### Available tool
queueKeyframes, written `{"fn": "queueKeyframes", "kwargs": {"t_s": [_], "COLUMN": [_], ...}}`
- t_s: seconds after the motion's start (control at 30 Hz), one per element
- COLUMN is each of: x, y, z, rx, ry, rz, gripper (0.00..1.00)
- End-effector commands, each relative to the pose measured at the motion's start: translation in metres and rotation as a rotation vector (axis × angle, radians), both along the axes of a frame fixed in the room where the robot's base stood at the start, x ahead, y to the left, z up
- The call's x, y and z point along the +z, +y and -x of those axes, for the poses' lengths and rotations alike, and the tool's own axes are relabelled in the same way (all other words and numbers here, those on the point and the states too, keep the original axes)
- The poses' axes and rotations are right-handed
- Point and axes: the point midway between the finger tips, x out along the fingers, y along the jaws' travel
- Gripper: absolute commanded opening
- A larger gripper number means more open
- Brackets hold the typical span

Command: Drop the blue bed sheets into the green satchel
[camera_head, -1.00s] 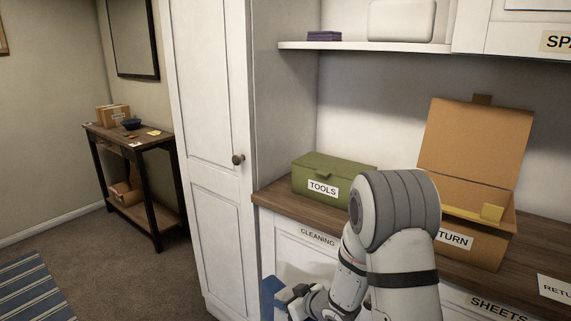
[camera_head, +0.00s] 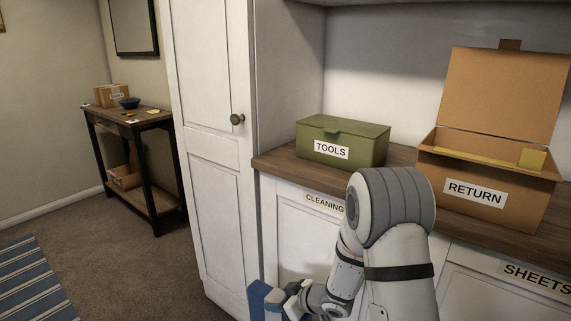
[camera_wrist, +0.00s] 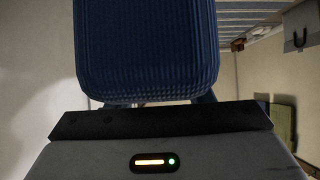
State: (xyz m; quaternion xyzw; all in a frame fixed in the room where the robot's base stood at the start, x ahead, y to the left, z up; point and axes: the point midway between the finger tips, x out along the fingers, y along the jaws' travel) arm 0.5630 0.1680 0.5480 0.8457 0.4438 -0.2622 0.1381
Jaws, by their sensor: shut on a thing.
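The blue bed sheets (camera_head: 262,299) show as a folded block at the bottom of the head view. They fill the upper middle of the wrist view (camera_wrist: 146,50), with a ribbed blue surface. My gripper (camera_head: 290,308) is shut on them, held in front of the white cabinet; its fingertips are mostly hidden behind the sheets in the wrist view. I see no green satchel that I can be sure of. A green box labelled TOOLS (camera_head: 367,145), lid closed, stands on the wooden counter.
An open cardboard box labelled RETURN (camera_head: 500,205) stands on the counter (camera_head: 277,161) at right. A tall white cupboard (camera_head: 208,130) is left of it. A dark side table (camera_head: 150,119) holds a small box and a bowl. Carpet (camera_head: 130,265) between is clear; a striped rug (camera_head: 38,285) lies left.

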Motion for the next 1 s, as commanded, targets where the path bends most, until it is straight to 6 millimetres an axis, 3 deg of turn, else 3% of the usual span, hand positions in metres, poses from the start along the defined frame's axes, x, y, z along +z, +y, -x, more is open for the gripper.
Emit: {"fn": "queueKeyframes", "kwargs": {"t_s": [0.03, 0.17, 0.5, 0.53, 0.8, 1.0], "x": [-0.012, -0.021, -0.022, -0.022, -0.022, -0.024], "y": [0.0, 0.0, -0.001, -0.001, -0.001, -0.002], "z": [0.0, -0.001, -0.001, -0.001, -0.001, 0.0], "rx": [-0.001, -0.002, -0.002, -0.002, -0.003, -0.004], "ry": [-0.002, -0.002, -0.003, -0.003, -0.001, 0.001], "rz": [-0.001, -0.001, -0.001, -0.001, 0.0, 0.001], "gripper": [0.0, 0.0, 0.0, 0.49, 0.71, 0.72]}}
